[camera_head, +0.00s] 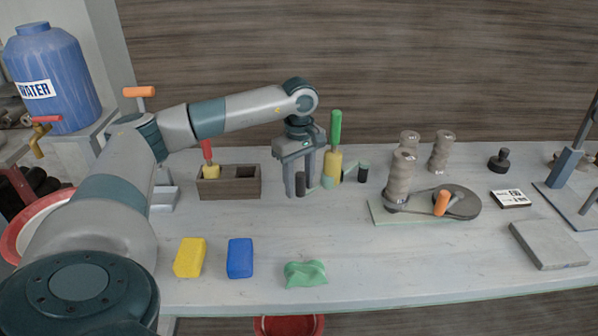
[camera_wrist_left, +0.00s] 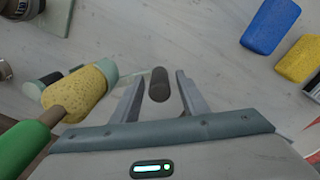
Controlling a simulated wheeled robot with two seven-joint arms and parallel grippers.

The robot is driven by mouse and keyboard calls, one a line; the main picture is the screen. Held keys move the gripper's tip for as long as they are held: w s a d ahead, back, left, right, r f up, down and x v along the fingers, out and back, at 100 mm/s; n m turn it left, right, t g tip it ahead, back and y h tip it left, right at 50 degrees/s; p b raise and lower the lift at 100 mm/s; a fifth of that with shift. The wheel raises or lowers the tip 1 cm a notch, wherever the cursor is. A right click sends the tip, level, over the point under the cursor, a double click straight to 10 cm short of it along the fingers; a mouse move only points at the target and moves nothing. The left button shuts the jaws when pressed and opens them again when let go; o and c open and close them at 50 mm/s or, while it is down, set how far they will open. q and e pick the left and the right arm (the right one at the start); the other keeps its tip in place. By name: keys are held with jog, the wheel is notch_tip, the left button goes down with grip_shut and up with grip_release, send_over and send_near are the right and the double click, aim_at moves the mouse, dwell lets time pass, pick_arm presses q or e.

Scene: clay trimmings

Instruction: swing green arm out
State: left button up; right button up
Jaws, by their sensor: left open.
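A dark grey upright peg (camera_head: 300,184) stands at the near left end of a low pale green piece (camera_head: 313,181), which I take to be the green arm. In the left wrist view the dark peg (camera_wrist_left: 159,85) stands between the fingers, with a gap on each side. My left gripper (camera_head: 303,192) is open, pointing down around the peg; it also shows in the left wrist view (camera_wrist_left: 158,92). A sponge tool with a yellow head (camera_head: 332,168) and green handle (camera_head: 335,130) stands right beside it and hides part of the piece. My right gripper is not in view.
A second dark peg (camera_head: 363,173) stands to the right. A wooden box (camera_head: 230,188) holds a red-handled sponge tool (camera_head: 208,158). Yellow (camera_head: 190,257), blue (camera_head: 240,257) and green (camera_head: 305,274) blocks lie in front. A turntable with an orange handle (camera_head: 442,203) stands right. The table's middle is clear.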

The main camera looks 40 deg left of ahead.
pick_arm(q)
jog(key=shift+r, duration=0.15)
jog(key=shift+r, duration=0.2)
notch_tip(320, 180, up, 10)
jog(key=shift+b, duration=1)
notch_tip(320, 180, up, 7)
jog(key=shift+f+p, duration=0.2)
jog(key=shift+p, duration=0.2)
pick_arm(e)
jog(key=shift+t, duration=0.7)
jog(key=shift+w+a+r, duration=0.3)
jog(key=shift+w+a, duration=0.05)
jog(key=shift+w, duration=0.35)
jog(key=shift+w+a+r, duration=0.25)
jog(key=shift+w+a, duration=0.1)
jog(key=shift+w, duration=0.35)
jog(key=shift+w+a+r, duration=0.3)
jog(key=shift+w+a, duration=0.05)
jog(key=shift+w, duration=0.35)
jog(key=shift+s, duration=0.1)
